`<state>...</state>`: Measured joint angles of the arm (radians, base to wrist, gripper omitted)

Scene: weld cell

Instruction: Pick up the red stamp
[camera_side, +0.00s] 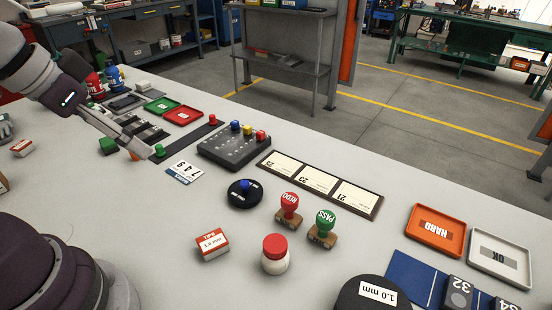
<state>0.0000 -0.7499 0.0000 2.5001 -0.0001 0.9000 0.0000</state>
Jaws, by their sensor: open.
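The red stamp (289,202), marked REDO, stands upright on its wooden base on the light table, right of the middle. A green stamp (325,224), marked PASS, stands close to its right. My gripper (138,143) is in the upper left, well to the left of the red stamp, by a dark block rack and a green block. It is open, with nothing seen held in it. The red stamp is in clear view.
A white jar with a red lid (275,254) stands just in front of the stamps. A round black pad with a blue knob (245,193) is left of them. A framed card strip (320,183) lies behind. A TIPS box (213,245) is to the front left.

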